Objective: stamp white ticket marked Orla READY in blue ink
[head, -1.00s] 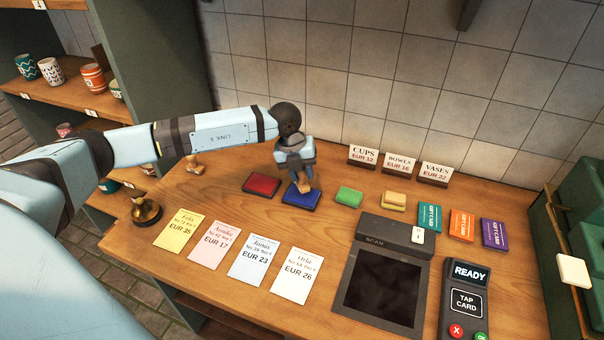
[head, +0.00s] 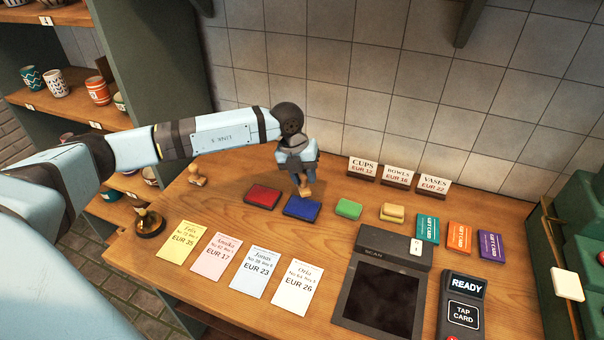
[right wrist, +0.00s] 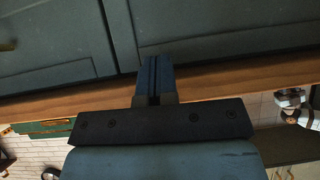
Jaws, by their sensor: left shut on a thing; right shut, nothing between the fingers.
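The white ticket marked Orla (head: 297,289), EUR 26, lies on the wooden counter at the right end of a row of tickets. The blue ink pad (head: 302,209) lies behind it. My left gripper (head: 302,176) is shut on a wooden stamp (head: 305,191), held over the back edge of the blue pad. The stamp seems just clear of the pad; its face and marking are hidden. My right gripper (right wrist: 155,80) is shut and empty in the right wrist view, in front of a dark green cabinet front.
Yellow, pink and blue tickets lie left of Orla's. The scanner (head: 383,300) stands close on its right.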

